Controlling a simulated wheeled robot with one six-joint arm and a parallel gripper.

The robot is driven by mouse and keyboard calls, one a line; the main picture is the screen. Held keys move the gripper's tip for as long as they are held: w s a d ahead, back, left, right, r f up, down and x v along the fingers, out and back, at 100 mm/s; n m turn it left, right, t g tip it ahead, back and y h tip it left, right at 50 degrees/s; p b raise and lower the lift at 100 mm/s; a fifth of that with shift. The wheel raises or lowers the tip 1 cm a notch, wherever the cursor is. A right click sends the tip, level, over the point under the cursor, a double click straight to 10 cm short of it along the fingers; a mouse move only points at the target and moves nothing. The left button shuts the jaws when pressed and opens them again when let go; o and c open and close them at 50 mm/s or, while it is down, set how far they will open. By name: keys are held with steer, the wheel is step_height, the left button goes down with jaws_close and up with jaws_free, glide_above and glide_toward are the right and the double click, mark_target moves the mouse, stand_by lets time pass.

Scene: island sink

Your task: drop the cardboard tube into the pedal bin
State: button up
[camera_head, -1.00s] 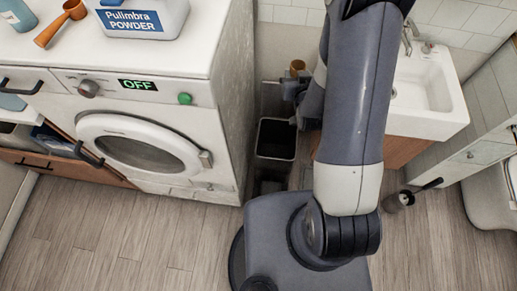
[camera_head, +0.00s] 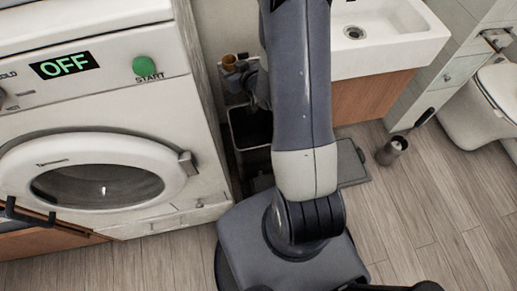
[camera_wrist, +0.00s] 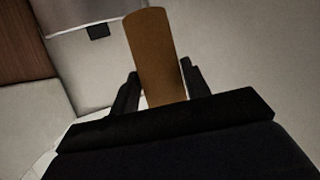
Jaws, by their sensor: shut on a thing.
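The brown cardboard tube (camera_wrist: 155,55) stands between the two fingers of my gripper (camera_wrist: 160,88) in the wrist view, and the gripper is shut on it. In the head view the end of the tube (camera_head: 230,61) shows above my gripper (camera_head: 236,76), left of my arm. The pedal bin (camera_head: 236,146) is a dark, open-topped bin with a pale rim, in the gap beside the washing machine. My gripper and the tube appear above the bin's far side. My arm hides the bin's right part.
The washing machine (camera_head: 103,120) stands close on the left of the gap. A white sink (camera_head: 385,40) over a wooden cabinet (camera_head: 368,97) is on the right. A toilet brush in its holder (camera_head: 392,150) stands on the floor, with a toilet (camera_head: 480,110) farther right.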

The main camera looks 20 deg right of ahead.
steer(key=d+f+n+y+b, duration=0.1)
steer(key=d+f+b, duration=0.3)
steer(key=f+b, duration=0.8)
steer(key=d+f+y+b, duration=0.1)
steer(key=d+f+b, duration=0.3)
steer(key=f+b, duration=0.9)
step_height(320, 180, down, 3)
steer(key=shift+r+n, duration=0.15)
steer(key=shift+n, duration=0.25)
steer(key=shift+w, duration=0.1)
steer(key=o, duration=1)
steer(key=shift+g, duration=0.3)
steer(key=shift+o, duration=0.2)
steer(key=p+v, duration=0.4)
steer(key=v, duration=0.6)
steer(key=shift+s, duration=0.35)
